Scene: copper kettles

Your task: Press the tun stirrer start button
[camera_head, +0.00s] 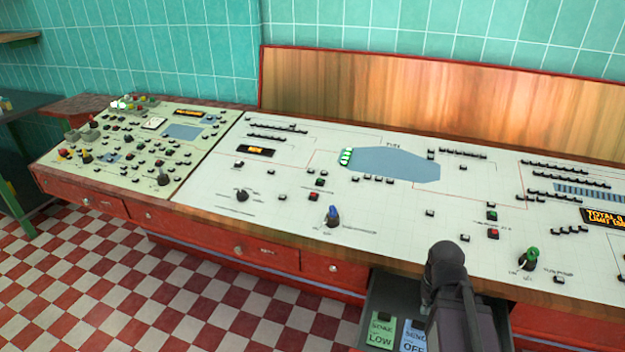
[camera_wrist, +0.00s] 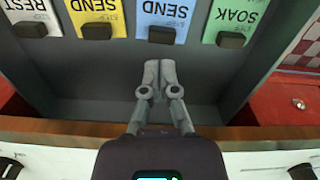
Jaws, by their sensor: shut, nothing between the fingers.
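My gripper (camera_wrist: 160,68) is shut and empty in the wrist view. Its fingertips lie in front of an open grey drawer (camera_wrist: 85,105) with a row of black switches or buttons, one by each coloured label; the tips look close to the black one below the blue SEND label (camera_wrist: 168,12), but I cannot tell if they touch. In the head view my arm hides the fingertips. I cannot read which button is the tun stirrer start. On the white panel (camera_head: 385,215), a green button (camera_head: 491,215) sits above a red button (camera_head: 493,234), their captions too small to read.
The drawer also shows in the head view (camera_head: 378,300), with a green SOAK LOW label (camera_head: 380,331). Blue (camera_head: 332,216) and green (camera_head: 531,256) knobs stand up from the panel. A wooden backboard (camera_head: 400,95) rises behind. Checkered floor (camera_head: 200,295) is open in front.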

